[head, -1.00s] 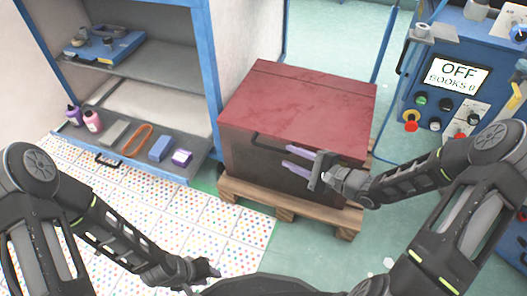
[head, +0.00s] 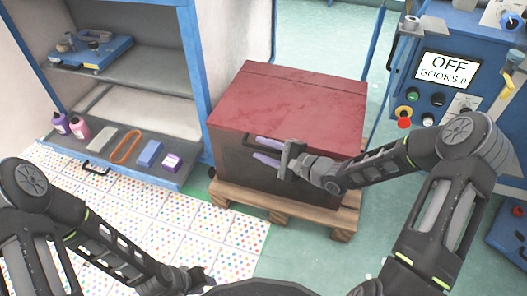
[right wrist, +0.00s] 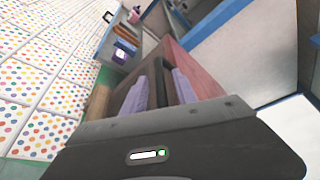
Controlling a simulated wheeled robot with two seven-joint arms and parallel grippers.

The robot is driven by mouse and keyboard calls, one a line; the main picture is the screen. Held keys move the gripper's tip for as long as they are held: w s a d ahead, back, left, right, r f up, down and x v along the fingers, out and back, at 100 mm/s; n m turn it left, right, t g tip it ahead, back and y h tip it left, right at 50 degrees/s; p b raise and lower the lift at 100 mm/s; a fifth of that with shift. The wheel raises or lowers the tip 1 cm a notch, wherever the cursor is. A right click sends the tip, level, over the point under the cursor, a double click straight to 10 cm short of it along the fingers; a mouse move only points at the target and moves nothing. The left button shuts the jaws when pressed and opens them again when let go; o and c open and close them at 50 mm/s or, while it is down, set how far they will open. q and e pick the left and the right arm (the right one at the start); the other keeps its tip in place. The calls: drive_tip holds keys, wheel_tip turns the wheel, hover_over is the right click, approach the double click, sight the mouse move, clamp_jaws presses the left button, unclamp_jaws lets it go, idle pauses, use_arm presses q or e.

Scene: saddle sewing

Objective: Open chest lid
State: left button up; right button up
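The chest has a dark red lid (head: 290,100) that lies shut on its dark body (head: 228,165). A thin dark handle (head: 247,141) runs along the upper front, partly hidden by my right gripper. My right gripper (head: 267,151) is at the chest's front, with its two purple fingers apart. In the right wrist view the fingers (right wrist: 160,88) straddle a dark bar that looks like the handle; I cannot tell whether they touch it. My left gripper (head: 203,280) hangs low over the floor, away from the chest; its fingers are unclear.
The chest stands on a wooden pallet (head: 285,207). At left a blue-framed shelf (head: 140,130) holds bottles, blocks and an orange ring. At right stands a blue machine with an OFF screen (head: 446,69). The dotted floor in front is clear.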

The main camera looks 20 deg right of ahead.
drive_tip(key=shift+c, duration=0.2)
clamp_jaws()
idle(1.2)
